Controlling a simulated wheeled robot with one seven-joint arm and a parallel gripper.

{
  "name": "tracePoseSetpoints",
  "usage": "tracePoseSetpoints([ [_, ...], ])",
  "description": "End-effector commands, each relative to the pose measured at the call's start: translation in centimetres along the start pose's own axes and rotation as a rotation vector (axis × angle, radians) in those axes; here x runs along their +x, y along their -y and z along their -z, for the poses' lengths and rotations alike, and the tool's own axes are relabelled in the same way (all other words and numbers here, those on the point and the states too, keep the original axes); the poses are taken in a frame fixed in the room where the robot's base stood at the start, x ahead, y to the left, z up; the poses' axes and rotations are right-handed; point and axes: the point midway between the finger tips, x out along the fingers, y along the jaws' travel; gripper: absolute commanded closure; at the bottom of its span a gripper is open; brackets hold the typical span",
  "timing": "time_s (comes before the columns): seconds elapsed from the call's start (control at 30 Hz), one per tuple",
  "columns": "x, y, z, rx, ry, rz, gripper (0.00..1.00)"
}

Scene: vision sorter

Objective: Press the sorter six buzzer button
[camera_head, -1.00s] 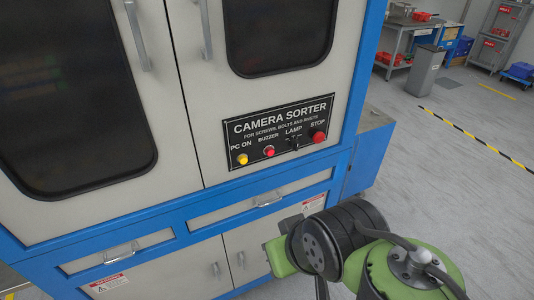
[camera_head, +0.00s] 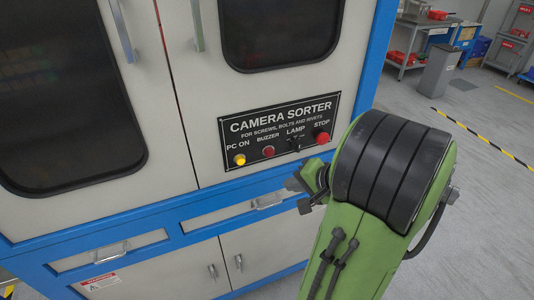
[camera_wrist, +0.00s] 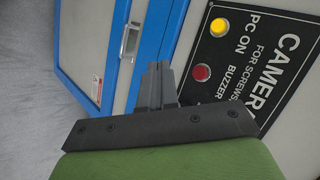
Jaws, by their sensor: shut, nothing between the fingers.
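The buzzer button (camera_head: 268,151) is a small red round button on the black "CAMERA SORTER" panel (camera_head: 285,108), between the yellow PC ON button (camera_head: 239,160) and the LAMP switch (camera_head: 294,143). My gripper (camera_head: 298,192) is below and to the right of the buzzer in the head view, apart from it. In the wrist view the gripper's fingers (camera_wrist: 158,84) are together with nothing between them. The buzzer (camera_wrist: 202,72) shows there to the right of the fingertips, with the yellow button (camera_wrist: 219,27) above it. Nothing covers the buzzer.
The red STOP button (camera_head: 322,138) is at the panel's right end, close to my arm. Cabinet door handles (camera_head: 122,32) and a drawer handle (camera_head: 268,201) stick out. A grey bin (camera_head: 439,70) and workbench stand far behind on open floor.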

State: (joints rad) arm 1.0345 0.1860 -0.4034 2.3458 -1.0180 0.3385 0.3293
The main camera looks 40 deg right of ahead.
Motion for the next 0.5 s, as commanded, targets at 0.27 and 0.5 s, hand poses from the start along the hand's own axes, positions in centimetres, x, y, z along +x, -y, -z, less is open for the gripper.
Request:
tracePoseSetpoints([
  [0.27,1.8,1.5,1.3,-0.005,0.005,-0.002,1.0],
  [0.5,4.3,3.4,3.0,-0.005,0.005,-0.001,1.0],
])
